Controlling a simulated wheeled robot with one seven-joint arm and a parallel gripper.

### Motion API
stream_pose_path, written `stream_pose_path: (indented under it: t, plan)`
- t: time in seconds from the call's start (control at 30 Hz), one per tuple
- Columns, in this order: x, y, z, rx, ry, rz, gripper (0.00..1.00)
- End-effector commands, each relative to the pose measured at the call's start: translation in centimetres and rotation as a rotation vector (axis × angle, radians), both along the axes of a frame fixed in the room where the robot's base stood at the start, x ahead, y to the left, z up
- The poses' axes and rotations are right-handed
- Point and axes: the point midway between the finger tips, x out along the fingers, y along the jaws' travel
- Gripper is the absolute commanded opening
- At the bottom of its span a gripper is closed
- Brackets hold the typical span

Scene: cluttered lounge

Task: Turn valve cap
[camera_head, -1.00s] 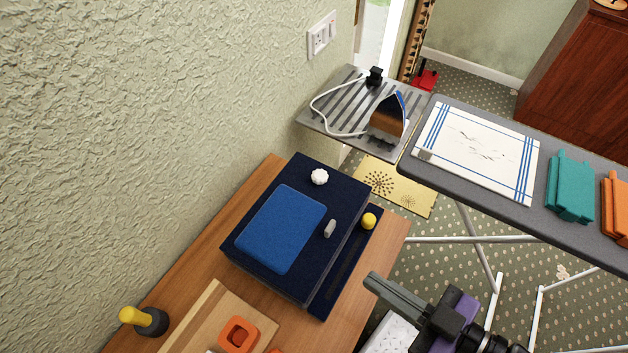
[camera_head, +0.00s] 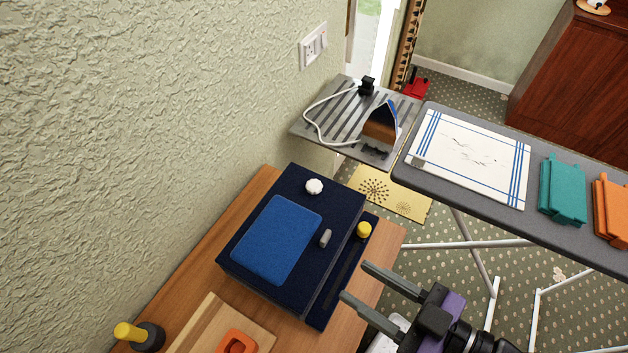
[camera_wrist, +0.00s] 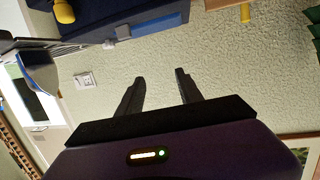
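A white scalloped cap (camera_head: 314,186) sits on top of a dark navy box (camera_head: 341,212) near its far edge. A small grey lever or knob (camera_head: 325,238) stands on the box's right part, and a yellow knob (camera_head: 363,229) is on the lower strip beside it. I cannot tell for sure which is the valve cap; the white one looks most like it. My gripper (camera_head: 355,279) is open and empty, to the lower right of the box and apart from it. In the wrist view my gripper (camera_wrist: 160,76) shows two spread fingers with the wall beyond; the yellow knob (camera_wrist: 64,12) is at upper left.
The box bears a blue pad (camera_head: 270,238) and stands on a wooden table (camera_head: 225,235) against the wall. A yellow-handled object (camera_head: 140,334) and a wooden board (camera_head: 205,325) are at the near left. An ironing board (camera_head: 480,205) with an iron (camera_head: 381,122) stands at right.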

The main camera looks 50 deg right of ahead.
Motion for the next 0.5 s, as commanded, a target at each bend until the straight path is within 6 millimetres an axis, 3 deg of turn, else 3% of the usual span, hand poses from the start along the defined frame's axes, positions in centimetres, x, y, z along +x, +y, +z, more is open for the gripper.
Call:
stream_pose_path:
  t: [0.2, 0.5]
  plan:
    - [7.7, -1.6, 5.1, -0.097, -0.237, 0.046, 0.57]
    - [17.6, -5.4, 11.9, -0.288, -0.455, 0.006, 0.57]
